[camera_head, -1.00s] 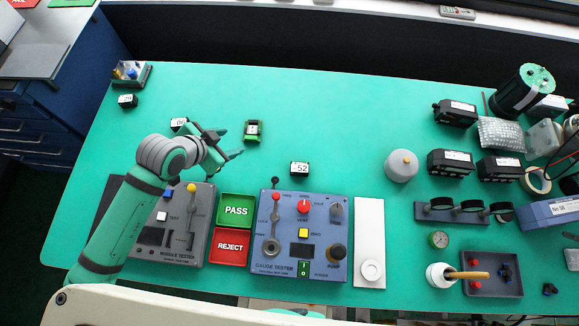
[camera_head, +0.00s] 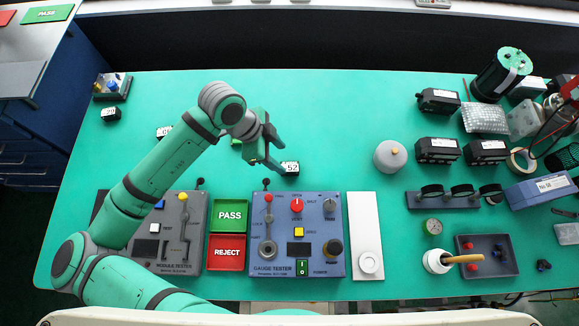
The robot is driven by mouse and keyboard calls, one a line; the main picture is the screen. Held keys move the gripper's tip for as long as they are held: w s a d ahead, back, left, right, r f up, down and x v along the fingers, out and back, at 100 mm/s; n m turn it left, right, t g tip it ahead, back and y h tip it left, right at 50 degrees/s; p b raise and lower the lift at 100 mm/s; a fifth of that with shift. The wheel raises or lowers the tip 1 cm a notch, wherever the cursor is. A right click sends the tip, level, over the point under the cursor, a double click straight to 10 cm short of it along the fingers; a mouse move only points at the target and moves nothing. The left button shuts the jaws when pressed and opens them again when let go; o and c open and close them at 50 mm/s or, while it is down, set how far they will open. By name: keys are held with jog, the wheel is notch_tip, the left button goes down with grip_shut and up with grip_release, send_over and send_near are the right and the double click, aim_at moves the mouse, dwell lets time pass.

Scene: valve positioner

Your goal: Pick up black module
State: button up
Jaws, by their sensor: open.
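A small black module (camera_head: 290,168) with a white label reading 52 lies on the green table, above the gauge tester. My gripper (camera_head: 280,158) is open, its two fingers spread, just left of this module and close to its left edge. I cannot tell whether a fingertip touches it. Nothing shows between the fingers. Another small black module (camera_head: 111,114) with a white label lies at the left. A third labelled one (camera_head: 163,132) lies nearer my arm, which partly covers it.
The module tester (camera_head: 180,255), PASS tray (camera_head: 229,215), REJECT tray (camera_head: 229,252) and gauge tester (camera_head: 295,240) stand along the front. A grey round container (camera_head: 390,156) and several larger black units (camera_head: 437,150) stand at right. The table behind the 52 module is clear.

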aim_at(289, 166)
jog(key=shift+s+x, duration=0.2)
jog(key=shift+x, duration=2.95)
jog(key=c, duration=1.2)
